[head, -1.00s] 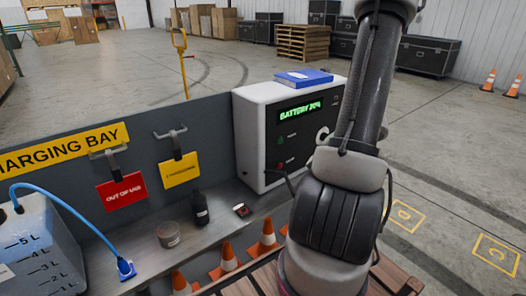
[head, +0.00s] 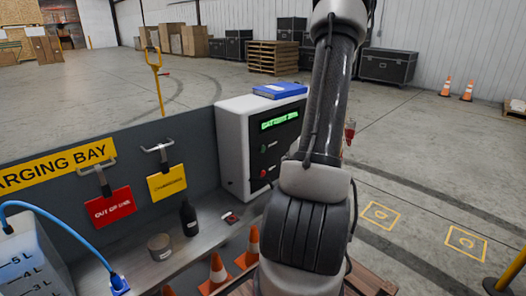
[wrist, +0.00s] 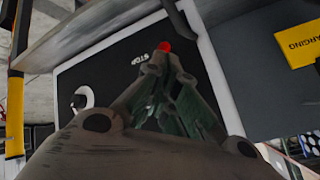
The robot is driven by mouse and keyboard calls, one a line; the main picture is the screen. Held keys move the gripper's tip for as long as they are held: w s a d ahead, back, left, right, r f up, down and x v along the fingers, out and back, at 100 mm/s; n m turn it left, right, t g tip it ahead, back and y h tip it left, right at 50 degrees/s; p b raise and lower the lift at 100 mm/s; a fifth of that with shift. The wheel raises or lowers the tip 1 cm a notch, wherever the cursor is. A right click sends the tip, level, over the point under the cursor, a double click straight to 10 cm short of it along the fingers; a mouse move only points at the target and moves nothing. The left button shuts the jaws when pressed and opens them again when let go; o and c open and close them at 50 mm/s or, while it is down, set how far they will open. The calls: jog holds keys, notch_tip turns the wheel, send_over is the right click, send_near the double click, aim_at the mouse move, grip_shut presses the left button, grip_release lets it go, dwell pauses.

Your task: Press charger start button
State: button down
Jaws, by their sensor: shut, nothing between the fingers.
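The white charger box (head: 233,148) stands on the grey bench, with a green lit display (head: 280,120) on its black front. The green button (head: 263,148) sits above the red button (head: 263,173) on that front. In the wrist view the black panel (wrist: 110,65) appears upside down, with the red button (wrist: 165,46) beside a STOP label. My gripper (wrist: 157,68) is shut and empty, its fingertips close in front of the panel near the red button. Whether they touch it cannot be told. The green button is not visible in the wrist view. The arm hides my gripper in the head view.
A blue book (head: 279,90) lies on the charger. A dark bottle (head: 189,218), a round tin (head: 160,246) and a small red-and-black item (head: 231,218) stand on the bench. Small orange cones (head: 218,272) are in front. A yellow hanging tag (head: 166,183) is left of the charger.

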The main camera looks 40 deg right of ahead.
jog(key=shift+w, duration=0.1)
send_near(267, 153)
jog(key=shift+w+a+f, duration=0.25)
jog(key=shift+a+f, duration=0.65)
jog(key=shift+f, duration=0.1)
jog(key=shift+w+a+f, duration=0.2)
jog(key=shift+a+f, duration=0.7)
jog(key=shift+f, duration=0.1)
jog(key=shift+w, duration=0.45)
jog(key=shift+w, duration=0.35)
dwell(0.5)
dwell(0.4)
jog(key=shift+s, duration=0.8)
jog(key=shift+s+d, duration=0.2)
jog(key=shift+s, duration=2.3)
